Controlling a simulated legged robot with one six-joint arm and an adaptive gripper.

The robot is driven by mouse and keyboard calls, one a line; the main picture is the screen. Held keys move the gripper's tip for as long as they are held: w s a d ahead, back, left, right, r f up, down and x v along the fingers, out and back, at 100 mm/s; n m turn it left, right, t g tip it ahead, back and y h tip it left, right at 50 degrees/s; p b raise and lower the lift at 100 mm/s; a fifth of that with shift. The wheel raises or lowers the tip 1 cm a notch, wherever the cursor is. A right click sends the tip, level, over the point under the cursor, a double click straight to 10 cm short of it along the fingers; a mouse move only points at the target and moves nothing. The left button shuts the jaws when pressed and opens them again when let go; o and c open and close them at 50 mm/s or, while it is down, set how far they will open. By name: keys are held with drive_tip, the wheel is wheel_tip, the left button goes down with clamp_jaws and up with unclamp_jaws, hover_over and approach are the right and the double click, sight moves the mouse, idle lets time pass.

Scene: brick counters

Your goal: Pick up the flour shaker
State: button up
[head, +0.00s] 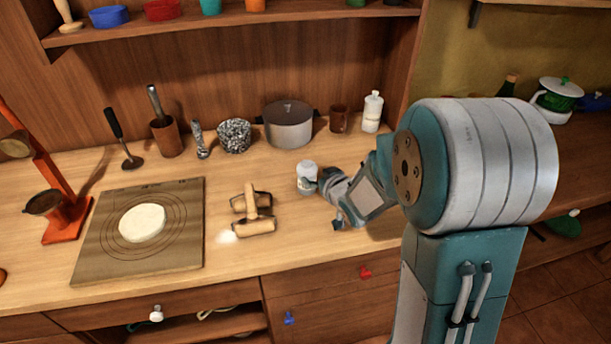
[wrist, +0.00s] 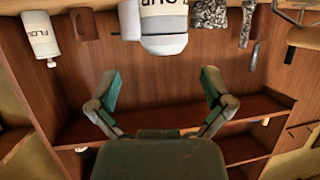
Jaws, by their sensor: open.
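A small white jar (head: 307,177) with a pale lid stands upright on the wooden counter, close to my gripper. It shows large at the top middle of the wrist view (wrist: 164,22), with dark lettering partly cut off by the picture edge. A taller white bottle (head: 372,112) stands at the back right of the counter; in the wrist view this bottle (wrist: 40,36) bears lettering like "FLOUR". My gripper (wrist: 157,86) is open and empty, its fingers spread wide. In the head view, my gripper (head: 327,199) is just right of the small jar; contact is unclear.
A rolling pin-like wooden tool (head: 254,210) lies left of the jar. A grey pot (head: 288,125), brown cup (head: 339,119) and speckled mortar (head: 234,135) stand behind. A board (head: 180,257) with dough (head: 142,222) lies left. The counter's front strip is clear.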

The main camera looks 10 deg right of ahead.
sight(306, 167)
drive_tip(key=shift+x, duration=0.95)
drive_tip(key=x, duration=0.2)
drive_tip(key=a+x, duration=0.1)
drive_tip(key=x, duration=0.1)
drive_tip(key=shift+w, duration=0.2)
drive_tip(key=shift+w+f, duration=0.15)
drive_tip(key=shift+w, duration=0.3)
drive_tip(key=shift+d, duration=0.25)
drive_tip(key=c, duration=0.9)
drive_tip(key=shift+c, duration=0.9)
drive_tip(key=shift+a, duration=0.2)
